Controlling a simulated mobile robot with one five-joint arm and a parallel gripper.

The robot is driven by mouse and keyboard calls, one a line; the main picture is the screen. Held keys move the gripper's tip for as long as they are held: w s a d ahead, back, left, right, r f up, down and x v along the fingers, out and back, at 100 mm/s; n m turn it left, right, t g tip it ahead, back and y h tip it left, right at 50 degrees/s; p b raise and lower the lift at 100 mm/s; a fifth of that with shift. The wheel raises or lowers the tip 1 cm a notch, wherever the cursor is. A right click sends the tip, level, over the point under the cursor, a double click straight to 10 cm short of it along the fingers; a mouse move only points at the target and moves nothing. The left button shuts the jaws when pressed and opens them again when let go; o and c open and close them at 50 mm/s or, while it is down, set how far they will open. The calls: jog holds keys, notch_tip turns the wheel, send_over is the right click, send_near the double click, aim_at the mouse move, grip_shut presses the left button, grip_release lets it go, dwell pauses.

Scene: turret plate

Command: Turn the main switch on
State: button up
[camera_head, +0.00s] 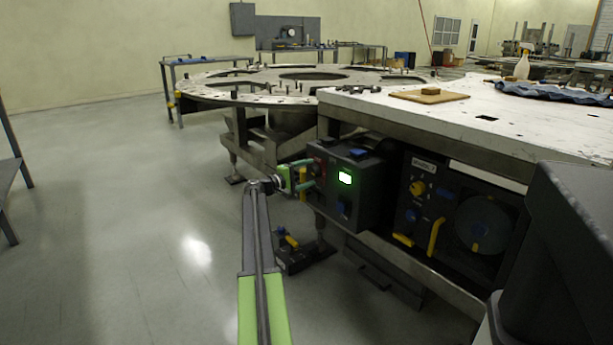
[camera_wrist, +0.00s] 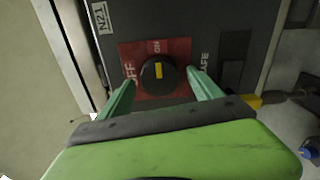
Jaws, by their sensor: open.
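The main switch (camera_wrist: 159,75) is a round black knob with a yellow mark on a red plate (camera_wrist: 131,54) lettered OFF and ON. In the wrist view its yellow mark points to the ON lettering. My gripper (camera_wrist: 151,78) is open, with one green finger on each side of the knob; I cannot tell whether they touch it. In the head view my gripper (camera_head: 307,174) is at the left face of the dark control box (camera_head: 362,195), and the switch is hidden there. The box has a lit green-white display (camera_head: 345,177) on its front.
The box hangs under a white-topped table (camera_head: 480,120) that carries a wooden block and a blue cloth. A round turret plate (camera_head: 250,85) stands behind. A dark device with a blue knob (camera_head: 290,255) is on the floor below.

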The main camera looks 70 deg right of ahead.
jog(key=v, duration=1.7)
jog(key=shift+a, duration=0.1)
